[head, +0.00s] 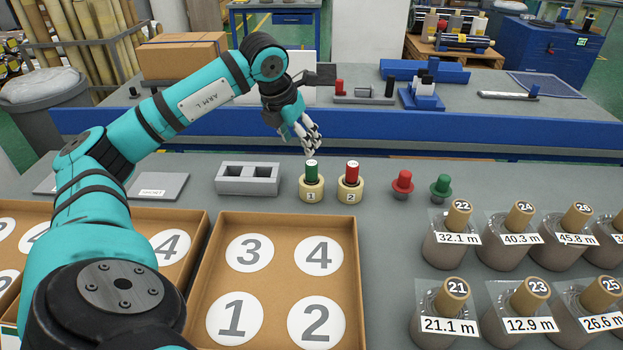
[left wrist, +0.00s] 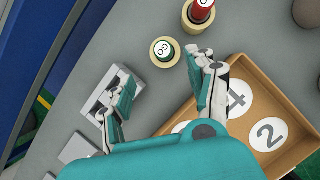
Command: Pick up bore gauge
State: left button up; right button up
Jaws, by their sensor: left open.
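A green-topped cylinder (head: 311,172) stands upright in a beige holder marked 1. A red-topped cylinder (head: 351,173) stands in a matching holder marked 2. They look like gauges, but I cannot tell which one is named as the bore gauge. In the left wrist view the green-topped one (left wrist: 163,50) shows a white label on its end, and the red one (left wrist: 203,10) is at the top edge. My left gripper (head: 311,147) is open and empty, just above the green-topped cylinder. In the wrist view its fingers (left wrist: 160,105) are spread apart below that cylinder. My right gripper is not in view.
Red (head: 402,183) and green (head: 440,187) knobbed plugs stand to the right. A cardboard tray with numbered circles (head: 215,285) is in front. Several wrapped rolls (head: 451,240) fill the right side.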

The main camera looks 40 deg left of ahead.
aim_at(311, 163)
pick_arm(q)
jog(key=x, duration=0.5)
jog(key=shift+w+f, duration=0.1)
jog(key=shift+p+x, duration=0.55)
jog(key=shift+x, duration=2.15)
jog(key=shift+w+d, duration=0.15)
jog(key=shift+d, duration=0.05)
jog(key=shift+c, duration=0.3)
grip_shut()
